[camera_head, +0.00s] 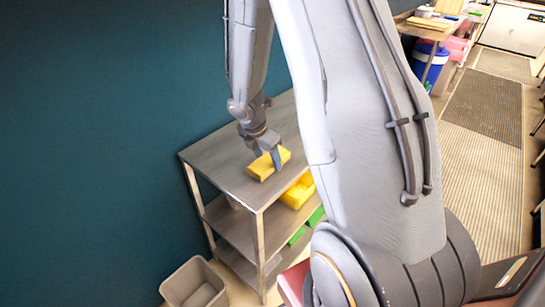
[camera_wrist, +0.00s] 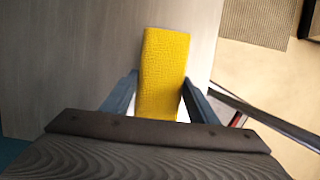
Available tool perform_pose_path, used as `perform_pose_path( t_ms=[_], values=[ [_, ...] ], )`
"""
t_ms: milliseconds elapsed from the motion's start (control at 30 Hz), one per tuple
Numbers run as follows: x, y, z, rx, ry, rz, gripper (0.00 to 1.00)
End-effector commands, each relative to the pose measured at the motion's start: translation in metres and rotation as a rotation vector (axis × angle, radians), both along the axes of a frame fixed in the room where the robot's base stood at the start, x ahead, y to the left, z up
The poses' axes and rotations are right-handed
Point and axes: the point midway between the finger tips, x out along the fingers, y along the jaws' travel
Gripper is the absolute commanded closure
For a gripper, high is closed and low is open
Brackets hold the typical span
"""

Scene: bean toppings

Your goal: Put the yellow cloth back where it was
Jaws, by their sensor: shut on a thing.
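The yellow cloth (camera_head: 264,168) is a folded rectangular block at the top of the metal shelf unit (camera_head: 222,172) in the head view. My gripper (camera_head: 268,160) points down at it from above, with its fingers around it. In the wrist view the cloth (camera_wrist: 162,70) lies between the two fingers of my gripper (camera_wrist: 156,100) and reaches out beyond them over the grey top. My gripper is shut on the cloth. I cannot tell whether the cloth rests on the top or is just above it.
A yellow bin (camera_head: 297,194) and green items (camera_head: 298,235) sit on the lower shelves. A grey waste bin (camera_head: 194,285) stands on the floor by the unit. A teal wall (camera_head: 90,130) is behind it. The top around the cloth is clear.

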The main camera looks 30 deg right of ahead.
Motion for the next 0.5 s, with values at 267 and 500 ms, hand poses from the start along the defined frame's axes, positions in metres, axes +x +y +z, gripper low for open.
perform_pose_path(
  t_ms=[267,500],
  values=[
    [0.000,0.000,-0.008,0.000,0.001,-0.001,0.82],
    [0.000,-0.001,-0.012,0.000,0.001,-0.001,0.82]
  ],
)
